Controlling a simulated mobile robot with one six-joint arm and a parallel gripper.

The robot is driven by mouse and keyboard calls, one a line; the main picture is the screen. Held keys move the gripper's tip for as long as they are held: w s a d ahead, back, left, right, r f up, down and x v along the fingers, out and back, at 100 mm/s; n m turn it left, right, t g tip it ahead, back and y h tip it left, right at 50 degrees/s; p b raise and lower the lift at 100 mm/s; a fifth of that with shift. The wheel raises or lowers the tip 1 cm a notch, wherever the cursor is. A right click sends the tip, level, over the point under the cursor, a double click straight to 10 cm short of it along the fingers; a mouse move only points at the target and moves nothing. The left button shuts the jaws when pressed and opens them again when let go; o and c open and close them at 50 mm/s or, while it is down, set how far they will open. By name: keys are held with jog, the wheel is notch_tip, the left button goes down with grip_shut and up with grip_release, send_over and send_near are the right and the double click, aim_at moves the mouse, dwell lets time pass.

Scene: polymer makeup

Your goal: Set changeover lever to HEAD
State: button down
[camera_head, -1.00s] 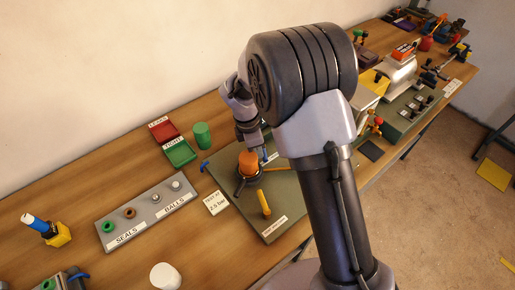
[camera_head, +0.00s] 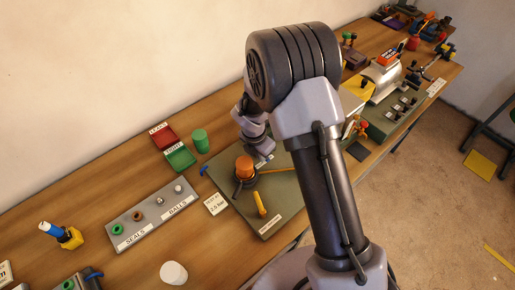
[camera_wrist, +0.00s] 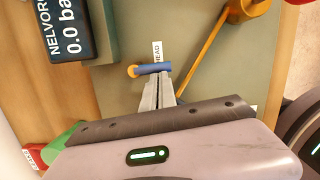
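The changeover lever (camera_wrist: 152,69) is a short blue bar with an orange left end, seen in the wrist view. It lies crosswise just beyond my fingertips, beside a white HEAD label (camera_wrist: 157,50). My gripper (camera_wrist: 158,84) has its two fingers close together with no visible object between them. The tips are at or very near the lever's lower side; I cannot tell whether they touch. The lever sits on a green plate (camera_wrist: 125,85), which shows in the head view (camera_head: 283,200). There my arm hides the fingers, and I cannot make out the lever.
A long orange rod (camera_wrist: 205,55) slants close to the fingers on the right. A dark NELVOR display (camera_wrist: 66,30) reads 0.0 at upper left. An orange-topped fixture (camera_head: 244,168) and a yellow handle (camera_head: 259,204) stand on the plate. A seals-and-balls rack (camera_head: 155,212) is left.

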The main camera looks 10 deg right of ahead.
jog(key=n+p, duration=0.1)
jog(key=d+n+p, duration=0.1)
jog(key=p, duration=0.1)
jog(key=n+p, duration=0.1)
jog(key=p, duration=0.1)
jog(key=shift+w+d+r, duration=0.15)
jog(key=shift+d+r, duration=0.05)
jog(key=shift+r, duration=0.05)
jog(key=shift+f, duration=0.3)
jog(key=shift+a, duration=0.1)
jog(key=shift+w+a+r+t+y, duration=0.1)
jog(key=shift+w+a+t+y, duration=0.15)
jog(key=shift+a+t+y, duration=0.1)
jog(key=shift+w+a, duration=0.2)
jog(key=shift+a, duration=0.2)
